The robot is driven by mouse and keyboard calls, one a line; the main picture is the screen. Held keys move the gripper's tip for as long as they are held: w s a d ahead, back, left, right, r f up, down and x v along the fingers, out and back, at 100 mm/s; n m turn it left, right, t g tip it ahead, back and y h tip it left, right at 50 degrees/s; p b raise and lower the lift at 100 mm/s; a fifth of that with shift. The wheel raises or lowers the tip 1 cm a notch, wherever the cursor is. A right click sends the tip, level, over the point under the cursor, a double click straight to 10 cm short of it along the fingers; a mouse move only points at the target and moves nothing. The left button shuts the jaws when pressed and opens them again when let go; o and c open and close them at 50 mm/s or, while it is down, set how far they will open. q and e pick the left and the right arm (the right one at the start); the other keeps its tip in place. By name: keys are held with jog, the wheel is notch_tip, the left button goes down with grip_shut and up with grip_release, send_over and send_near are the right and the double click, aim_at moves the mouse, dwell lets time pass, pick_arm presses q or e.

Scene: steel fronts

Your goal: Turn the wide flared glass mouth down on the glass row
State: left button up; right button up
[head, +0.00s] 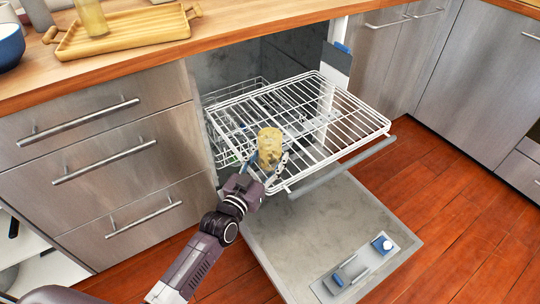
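A yellowish, see-through glass (270,146) is at the front left part of the pulled-out white wire rack (340,118) of the dishwasher. It looks close to upright in the picture; which end is its mouth is too small to tell. My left gripper (268,168) comes up from the lower left, with its fingers around the glass's lower part, and looks shut on it. Whether the glass touches the wires or is held just above them I cannot tell. My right gripper is out of view.
The dishwasher door (310,225) is folded down below the rack. On the wooden counter (220,32) stand a wooden tray (130,32) with another yellowish glass (91,17) and a blue bowl (9,45). A lower wire basket (232,95) sits inside. Most of the upper rack is empty.

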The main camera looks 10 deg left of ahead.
pick_arm(q)
jog(key=o, duration=1.1)
jog(key=shift+o, duration=1.3)
jog(key=shift+f, duration=0.2)
jog(key=shift+s+f, duration=0.1)
jog(key=shift+s, duration=0.35)
jog(key=v, duration=1.1)
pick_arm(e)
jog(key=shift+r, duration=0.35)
pick_arm(q)
jog(key=shift+s+a, duration=0.15)
